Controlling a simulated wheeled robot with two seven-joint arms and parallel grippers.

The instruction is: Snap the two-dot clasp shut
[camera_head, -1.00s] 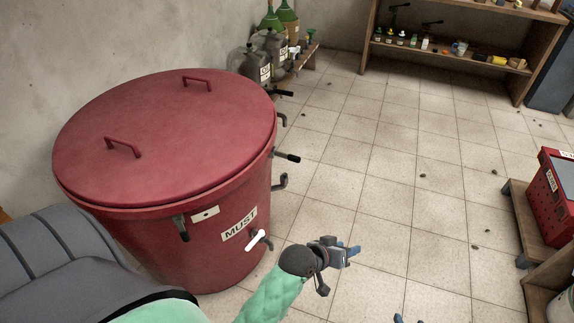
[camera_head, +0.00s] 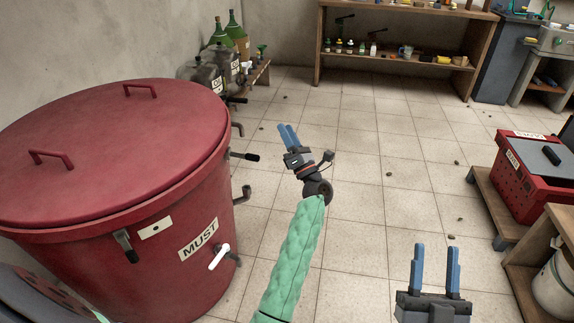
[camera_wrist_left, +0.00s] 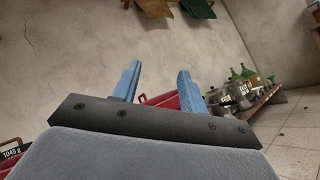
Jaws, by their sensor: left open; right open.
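A big red vat (camera_head: 190,240) marked MUST stands at the left with its lid (camera_head: 100,140) on. A dark clasp (camera_head: 125,246) hangs down on its front, beside a small white plate (camera_head: 156,230) whose dots I cannot count surely. I cannot tell which clasp has two dots. My left gripper (camera_head: 287,128) is open and empty, right of the vat and apart from it; its fingers also show in the left wrist view (camera_wrist_left: 158,82). My right gripper (camera_head: 435,258) is open and empty at lower right.
A white-handled tap (camera_head: 219,257) juts from the vat's front. Bottles and jugs (camera_head: 225,60) stand on a low bench behind it. A shelf (camera_head: 400,68) is at the back.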

